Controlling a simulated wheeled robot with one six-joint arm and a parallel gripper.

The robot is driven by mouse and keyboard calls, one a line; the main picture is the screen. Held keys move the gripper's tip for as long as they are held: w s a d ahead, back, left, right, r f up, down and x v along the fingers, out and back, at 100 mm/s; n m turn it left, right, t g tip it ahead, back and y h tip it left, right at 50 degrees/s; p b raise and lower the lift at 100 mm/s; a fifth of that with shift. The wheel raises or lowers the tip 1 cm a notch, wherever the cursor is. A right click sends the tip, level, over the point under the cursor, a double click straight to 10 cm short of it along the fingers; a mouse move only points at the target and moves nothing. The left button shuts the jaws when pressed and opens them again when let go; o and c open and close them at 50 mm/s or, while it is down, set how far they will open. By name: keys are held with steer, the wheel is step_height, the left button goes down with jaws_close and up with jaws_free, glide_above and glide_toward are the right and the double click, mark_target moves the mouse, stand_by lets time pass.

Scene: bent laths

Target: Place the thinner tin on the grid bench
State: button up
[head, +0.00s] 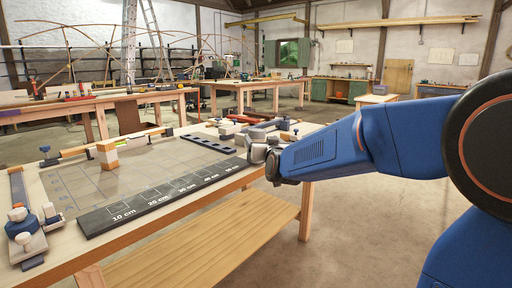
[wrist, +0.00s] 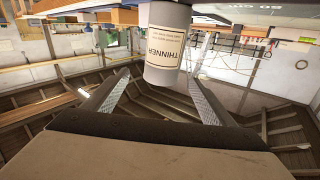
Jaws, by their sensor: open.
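The thinner tin (wrist: 167,45) is a pale cylinder with a cream label reading THINNER. It appears upside down at the top middle of the wrist view. My gripper (wrist: 158,77) is open, with one finger on each side of the tin's near end; I cannot tell if they touch it. In the head view my gripper (head: 262,152) is at the right edge of the near bench, and the tin cannot be made out clearly there. The grid bench (head: 150,165) is the near wooden bench, with grid lines on its left part.
A black ruler board (head: 160,195) with centimetre marks lies along the bench's front edge. A blue-and-white clamp (head: 24,232) is at the front left. A wooden block (head: 107,153) stands at the back, and a dark slotted strip (head: 208,144) lies mid-bench. Bare bench surface lies between them.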

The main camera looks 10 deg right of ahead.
mark_target(257, 133)
steer(key=shift+w+a+r, duration=0.1)
steer(key=shift+w+r, duration=0.05)
steer(key=shift+w, duration=1.8)
steer(key=shift+w+r, duration=0.15)
steer(key=shift+w, duration=1.75)
steer(key=shift+c, duration=0.7)
jaws_close()
